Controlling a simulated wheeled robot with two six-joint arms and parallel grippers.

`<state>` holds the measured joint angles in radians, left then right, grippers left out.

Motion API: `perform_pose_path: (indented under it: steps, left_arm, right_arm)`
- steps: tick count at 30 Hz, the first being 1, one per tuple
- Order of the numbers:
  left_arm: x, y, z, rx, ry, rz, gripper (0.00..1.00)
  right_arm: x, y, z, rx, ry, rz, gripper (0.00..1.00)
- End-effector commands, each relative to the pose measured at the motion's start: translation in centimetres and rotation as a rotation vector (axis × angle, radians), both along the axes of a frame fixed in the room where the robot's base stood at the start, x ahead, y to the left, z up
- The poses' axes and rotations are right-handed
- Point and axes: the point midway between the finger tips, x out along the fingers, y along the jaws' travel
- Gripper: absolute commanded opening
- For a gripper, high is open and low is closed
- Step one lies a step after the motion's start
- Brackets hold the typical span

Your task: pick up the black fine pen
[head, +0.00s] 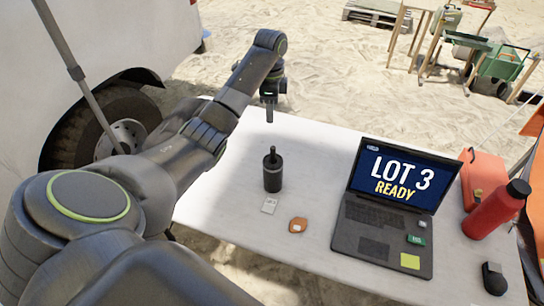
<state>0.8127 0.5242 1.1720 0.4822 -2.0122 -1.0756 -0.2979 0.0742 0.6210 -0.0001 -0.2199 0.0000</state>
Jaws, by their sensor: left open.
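A black cylindrical holder (273,177) stands upright on the white table, left of the laptop. A thin dark tip (272,151) sticks up out of it. It may be the black fine pen, but it is too small to tell for sure. My left arm reaches in from the left. Its gripper (269,119) points down over the far part of the table, above the holder in the picture and apart from it. The gripper is open, with nothing seen between the fingers. My right gripper is not in view.
A laptop (385,215) reading "LOT 3 READY" is open on the table (313,165). A red bottle (494,211), red box (483,172) and black mouse-like item (494,279) stand right.

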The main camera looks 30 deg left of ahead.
Motion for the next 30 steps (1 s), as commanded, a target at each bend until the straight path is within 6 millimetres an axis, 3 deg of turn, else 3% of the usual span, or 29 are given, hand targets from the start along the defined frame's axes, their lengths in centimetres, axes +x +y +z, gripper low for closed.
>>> perform_pose_path:
  steps: [8,24,30]
  left_arm:
    - [0.0,0.0,-3.6,0.0,-0.001,0.002,0.42]
    - [0.0,-0.1,-9.6,0.001,-0.002,0.002,0.42]
    - [0.0,-0.1,-11.5,0.001,-0.002,0.003,0.42]
  right_arm:
    - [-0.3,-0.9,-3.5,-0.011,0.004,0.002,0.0]
    - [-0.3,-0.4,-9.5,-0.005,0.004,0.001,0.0]
    - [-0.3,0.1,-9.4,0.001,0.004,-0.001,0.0]
